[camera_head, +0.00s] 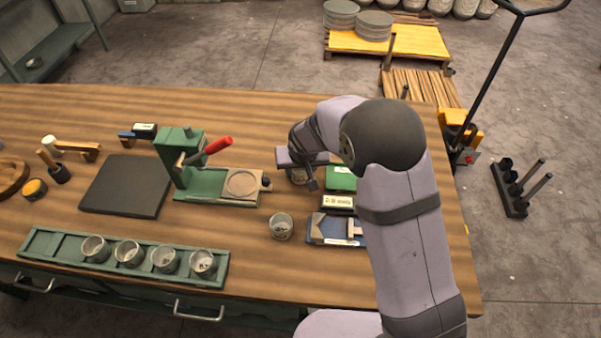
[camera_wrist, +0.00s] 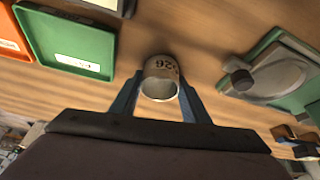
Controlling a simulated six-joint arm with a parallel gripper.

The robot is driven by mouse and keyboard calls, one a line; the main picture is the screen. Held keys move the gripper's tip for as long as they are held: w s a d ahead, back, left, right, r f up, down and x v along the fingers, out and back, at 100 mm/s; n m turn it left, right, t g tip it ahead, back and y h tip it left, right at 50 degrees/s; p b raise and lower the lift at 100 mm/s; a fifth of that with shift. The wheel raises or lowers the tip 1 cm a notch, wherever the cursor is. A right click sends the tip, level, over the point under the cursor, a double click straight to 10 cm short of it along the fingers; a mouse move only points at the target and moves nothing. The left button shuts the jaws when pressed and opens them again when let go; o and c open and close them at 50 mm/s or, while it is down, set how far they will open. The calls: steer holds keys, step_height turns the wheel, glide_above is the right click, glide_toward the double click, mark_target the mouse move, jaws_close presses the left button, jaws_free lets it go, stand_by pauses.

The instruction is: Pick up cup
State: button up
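My gripper (camera_head: 303,168) is low over the far right part of the table, beside the green press. In the wrist view its two fingers (camera_wrist: 160,92) stand on either side of a small grey metal cup (camera_wrist: 160,72) with dark figures on its side. No clear gap shows between fingers and cup, and I cannot tell whether they grip it. In the head view this cup (camera_head: 298,178) is mostly hidden by my gripper. Another cup (camera_head: 281,229) stands alone on the table nearer the front. Several more cups (camera_head: 130,254) stand in a long green tray (camera_head: 52,243).
The green press (camera_head: 180,160) with a red handle is left of my gripper. A green tray (camera_head: 341,182) and a blue tray (camera_head: 325,230) lie close by my arm. A dark mat (camera_head: 125,186) lies left of the press on the wooden table (camera_head: 250,276).

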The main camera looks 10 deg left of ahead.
steer(key=s+a+r+n+p, duration=0.1)
steer(key=s+a+r+p, duration=0.1)
steer(key=r, duration=0.5)
steer(key=s+a+r+p, duration=0.1)
steer(key=s+a+r, duration=0.1)
steer(key=r, duration=0.5)
steer(key=s+d+f+m+g+h+p, duration=0.1)
steer(key=s+d+f+m+g+h, duration=0.1)
steer(key=s+d+m, duration=0.4)
steer(key=s+d+f+m+g+h+p, duration=0.1)
steer(key=s+d+f+m+h, duration=0.2)
steer(key=m, duration=1)
steer(key=s+d, duration=0.3)
steer(key=d, duration=0.1)
steer(key=shift+s+g+h, duration=0.35)
steer(key=shift+g+h, duration=0.05)
steer(key=shift+f, duration=0.15)
